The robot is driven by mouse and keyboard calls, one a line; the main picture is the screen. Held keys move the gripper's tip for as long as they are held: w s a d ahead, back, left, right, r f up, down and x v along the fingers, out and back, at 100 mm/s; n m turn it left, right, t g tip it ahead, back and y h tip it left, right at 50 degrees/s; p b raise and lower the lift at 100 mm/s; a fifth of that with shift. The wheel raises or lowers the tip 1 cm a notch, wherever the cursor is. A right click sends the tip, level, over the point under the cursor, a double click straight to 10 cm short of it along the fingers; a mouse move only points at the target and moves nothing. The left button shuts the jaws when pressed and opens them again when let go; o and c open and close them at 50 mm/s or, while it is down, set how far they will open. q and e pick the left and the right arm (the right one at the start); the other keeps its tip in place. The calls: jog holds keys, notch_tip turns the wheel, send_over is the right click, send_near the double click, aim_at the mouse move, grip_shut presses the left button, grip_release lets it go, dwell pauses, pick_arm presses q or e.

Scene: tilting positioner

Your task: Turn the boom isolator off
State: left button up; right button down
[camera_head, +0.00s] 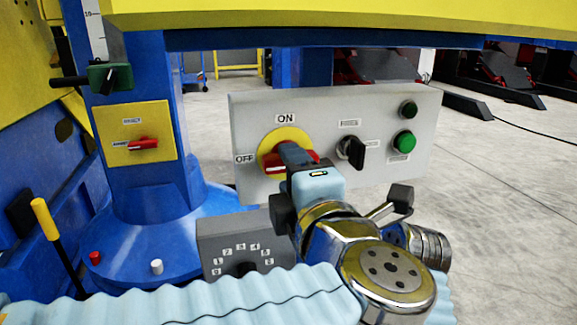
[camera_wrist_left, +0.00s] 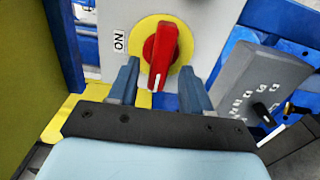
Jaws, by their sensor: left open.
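The rotary switch with a red handle on a yellow disc (camera_head: 270,144), marked ON above and OFF at left, is on the grey-white panel. Its handle (camera_head: 275,166) lies roughly level. In the left wrist view the red handle (camera_wrist_left: 160,54) stands upright in the picture, ON to its left, its white mark at the lower end; this matches the OFF side. My left gripper (camera_head: 293,150) is in front of the switch. In the wrist view its open fingers (camera_wrist_left: 159,82) stand either side of the handle's lower end, with gaps. The OFF label is hidden there.
The panel (camera_head: 385,176) also has a black selector (camera_head: 351,151) and green buttons (camera_head: 404,142). A grey dial box (camera_head: 228,232) is below left. Another red switch (camera_head: 143,145) is on a yellow plate on the blue column. A yellow-handled lever (camera_head: 44,220) stands far left.

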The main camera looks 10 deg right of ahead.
pick_arm(q)
jog(key=s, duration=1.2)
jog(key=shift+d+p, duration=0.2)
jog(key=shift+p, duration=0.2)
